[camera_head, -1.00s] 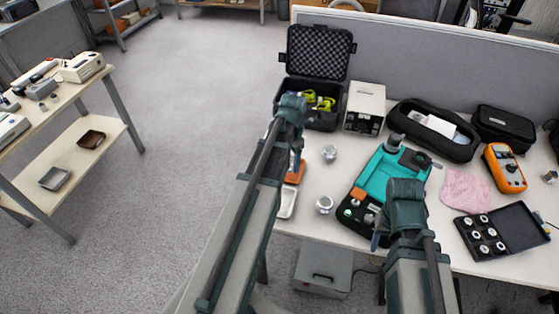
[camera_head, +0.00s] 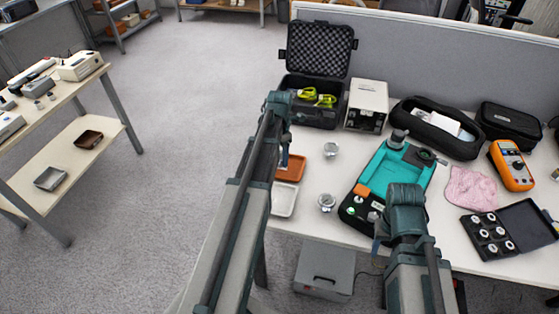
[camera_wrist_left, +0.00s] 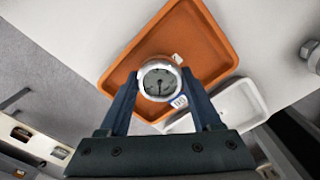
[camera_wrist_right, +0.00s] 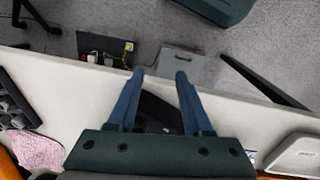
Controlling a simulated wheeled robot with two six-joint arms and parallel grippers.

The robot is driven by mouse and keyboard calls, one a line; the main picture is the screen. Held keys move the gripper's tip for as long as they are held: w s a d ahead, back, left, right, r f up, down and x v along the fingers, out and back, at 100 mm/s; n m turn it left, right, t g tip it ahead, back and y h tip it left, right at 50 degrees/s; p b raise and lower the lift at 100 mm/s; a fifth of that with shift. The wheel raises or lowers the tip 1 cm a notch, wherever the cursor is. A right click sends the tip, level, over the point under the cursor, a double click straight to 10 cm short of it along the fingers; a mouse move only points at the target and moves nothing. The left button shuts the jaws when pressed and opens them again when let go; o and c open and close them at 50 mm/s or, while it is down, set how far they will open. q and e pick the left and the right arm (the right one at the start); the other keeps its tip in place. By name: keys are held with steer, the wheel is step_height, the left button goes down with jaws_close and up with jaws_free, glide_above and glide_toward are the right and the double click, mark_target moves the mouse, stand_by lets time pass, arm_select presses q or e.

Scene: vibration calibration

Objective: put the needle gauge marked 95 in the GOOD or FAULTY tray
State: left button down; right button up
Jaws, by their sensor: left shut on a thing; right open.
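My left gripper (camera_wrist_left: 158,98) is shut on a round needle gauge (camera_wrist_left: 158,80) with a silver rim and grey dial. A small white and blue tag (camera_wrist_left: 179,101) shows beside the gauge; its number is too small to read. The gauge is over the orange tray (camera_wrist_left: 205,30), toward the side near the white tray (camera_wrist_left: 238,100). I cannot tell its height above the tray. In the head view the orange tray (camera_head: 295,175) lies behind the white tray (camera_head: 284,201). I cannot read GOOD or FAULTY. My right gripper (camera_wrist_right: 160,74) is open and empty near the table's front edge.
Two silver round pieces (camera_head: 331,150) (camera_head: 326,202) stand right of the trays. An open black case (camera_head: 315,112) is behind them. A teal-and-black tester (camera_head: 385,175), an orange meter (camera_head: 511,166) and a box of round pieces (camera_head: 487,234) occupy the right side.

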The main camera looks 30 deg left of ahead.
arm_select(q)
steer(key=shift+f, duration=0.15)
steer(key=shift+c, duration=0.4)
jaws_free()
step_height(320, 180, up, 12)
steer(key=p, duration=1.2)
steer(key=shift+r, duration=0.2)
